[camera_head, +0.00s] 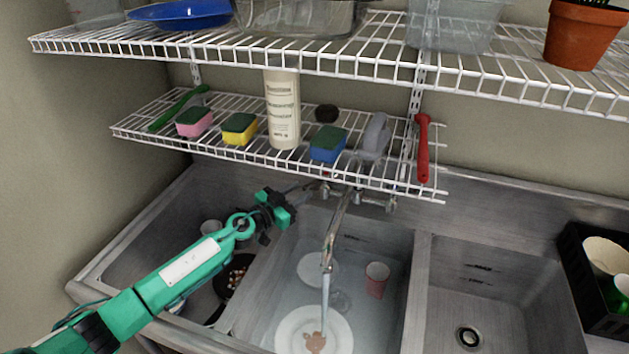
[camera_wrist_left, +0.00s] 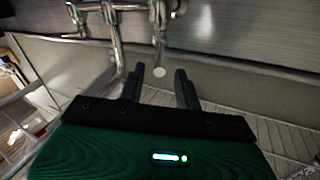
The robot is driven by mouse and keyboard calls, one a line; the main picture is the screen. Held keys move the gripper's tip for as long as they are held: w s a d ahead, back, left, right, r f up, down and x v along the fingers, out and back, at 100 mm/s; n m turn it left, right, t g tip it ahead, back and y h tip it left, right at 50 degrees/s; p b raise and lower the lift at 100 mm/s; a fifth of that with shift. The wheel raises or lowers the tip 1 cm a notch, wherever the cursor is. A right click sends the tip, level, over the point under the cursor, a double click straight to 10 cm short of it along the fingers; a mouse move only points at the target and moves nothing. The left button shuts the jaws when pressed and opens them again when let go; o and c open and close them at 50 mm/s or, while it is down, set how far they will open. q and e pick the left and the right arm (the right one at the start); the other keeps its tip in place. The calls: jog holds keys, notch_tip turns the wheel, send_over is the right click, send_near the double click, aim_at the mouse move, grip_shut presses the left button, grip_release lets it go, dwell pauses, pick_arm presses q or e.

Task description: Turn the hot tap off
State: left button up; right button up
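The metal tap's spout (camera_head: 336,232) hangs over the middle basin, and a stream of water (camera_head: 325,298) runs from it. One tap valve (camera_head: 326,187) is at the spout's left and another (camera_head: 389,205) at its right; no hot or cold marking is legible. My left gripper (camera_head: 295,189) is just left of the left valve, under the lower shelf. In the left wrist view its two black fingers (camera_wrist_left: 160,72) are apart with nothing held. A chrome tap part (camera_wrist_left: 160,48) lies just beyond and between the fingertips; contact cannot be told. My right gripper is not in view.
A wire shelf (camera_head: 225,160) with sponges and a bottle (camera_head: 283,110) hangs low above the tap. A red-handled tool (camera_head: 422,148) hangs at right. The middle basin holds plates and a cup (camera_head: 376,279); the right basin (camera_head: 490,290) is empty. A pan (camera_head: 235,275) lies in the left basin.

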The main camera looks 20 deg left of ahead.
aim_at(314, 182)
pick_arm(q)
jog(key=b+x, duration=0.1)
jog(key=x, duration=0.5)
jog(key=shift+w+d, duration=0.25)
jog(key=shift+w, duration=0.1)
grip_shut()
